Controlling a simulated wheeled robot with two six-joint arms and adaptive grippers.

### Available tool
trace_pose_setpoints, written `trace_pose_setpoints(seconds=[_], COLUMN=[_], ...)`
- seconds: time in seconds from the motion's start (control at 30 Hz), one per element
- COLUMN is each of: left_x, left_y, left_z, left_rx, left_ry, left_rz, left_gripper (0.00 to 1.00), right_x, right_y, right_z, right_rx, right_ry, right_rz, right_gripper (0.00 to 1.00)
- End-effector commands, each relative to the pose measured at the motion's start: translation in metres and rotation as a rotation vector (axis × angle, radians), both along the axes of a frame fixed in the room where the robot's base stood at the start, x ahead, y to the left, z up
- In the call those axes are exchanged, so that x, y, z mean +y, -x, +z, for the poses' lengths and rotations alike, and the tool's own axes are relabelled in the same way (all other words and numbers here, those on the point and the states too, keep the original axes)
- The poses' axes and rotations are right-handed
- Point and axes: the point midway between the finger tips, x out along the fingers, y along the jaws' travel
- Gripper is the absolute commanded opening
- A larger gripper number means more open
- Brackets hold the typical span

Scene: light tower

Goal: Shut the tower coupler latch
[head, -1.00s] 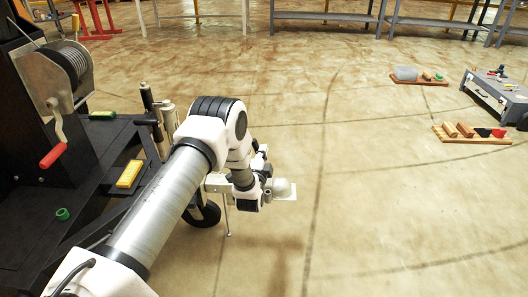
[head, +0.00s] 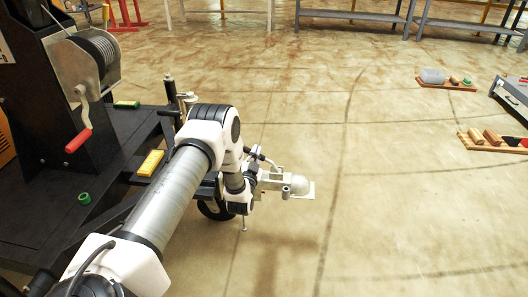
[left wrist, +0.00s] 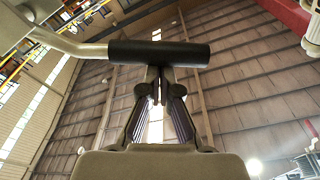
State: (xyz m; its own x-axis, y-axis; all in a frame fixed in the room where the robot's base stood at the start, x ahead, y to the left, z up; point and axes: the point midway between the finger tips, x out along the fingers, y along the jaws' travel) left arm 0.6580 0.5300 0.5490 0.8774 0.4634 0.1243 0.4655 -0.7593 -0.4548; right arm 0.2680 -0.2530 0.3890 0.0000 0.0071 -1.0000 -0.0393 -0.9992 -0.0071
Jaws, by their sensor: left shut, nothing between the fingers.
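The tower coupler (head: 299,187) is a pale metal piece with a rounded dome, at the front end of the trailer tongue in the head view. The lever with a black cylindrical grip (left wrist: 185,54) crosses the left wrist view, and its pale bent bar (left wrist: 75,46) runs off to the left; I take it as the latch lever. My left gripper (left wrist: 155,84) is shut and empty, with its fingertips just below the grip; I cannot tell whether they touch it. In the head view my left wrist (head: 239,200) is beside the tongue and hides part of it. My right gripper is not in view.
The black trailer deck carries a winch (head: 92,60) with a red-handled crank (head: 78,140), a yellow block (head: 151,163) and a green ring (head: 84,198). A wheel (head: 215,209) is under the tongue. Wooden trays (head: 493,144) lie at right. The floor right of the coupler is clear.

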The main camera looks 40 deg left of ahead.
Motion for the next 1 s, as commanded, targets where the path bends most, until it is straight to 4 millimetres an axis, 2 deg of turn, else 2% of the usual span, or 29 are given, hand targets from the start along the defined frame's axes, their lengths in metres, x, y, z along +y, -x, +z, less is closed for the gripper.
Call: trace_pose_setpoints(seconds=[0.1,0.43,1.0], left_x=[0.009,0.025,0.030], left_y=[0.006,0.015,0.020], left_z=[-0.014,-0.038,-0.051], left_rx=[-0.055,-0.180,-0.171], left_ry=[0.088,0.293,0.288], left_rz=[0.001,0.001,0.002], left_gripper=[0.00,0.00,0.00], right_x=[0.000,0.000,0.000], right_y=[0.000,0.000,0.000], right_z=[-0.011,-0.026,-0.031], right_rx=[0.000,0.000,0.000], right_ry=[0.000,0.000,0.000], right_rz=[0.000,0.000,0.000], right_gripper=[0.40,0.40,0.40])
